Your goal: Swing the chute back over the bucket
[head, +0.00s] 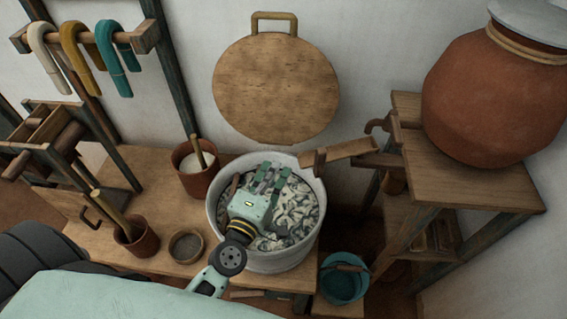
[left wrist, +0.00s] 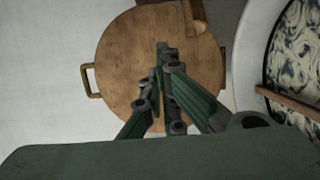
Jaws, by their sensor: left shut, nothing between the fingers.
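The wooden chute (head: 348,149) runs from below the clay pot's spout leftward, and its left end lies at the right rim of the white tub (head: 217,215). The teal bucket (head: 345,284) stands low on the right of the tub, not under the chute's left end. My left gripper (head: 268,178) is over the tub, left of the chute's end and apart from it. In the left wrist view its fingers (left wrist: 165,85) are shut with nothing between them. My right gripper is not in view.
The tub holds dark, swirled pale contents. A round wooden lid (head: 275,90) is against the wall behind it. A large clay pot (head: 495,95) stands on a wooden shelf (head: 470,188) at right. Clay pots (head: 196,176) and a small bowl (head: 186,246) stand left of the tub.

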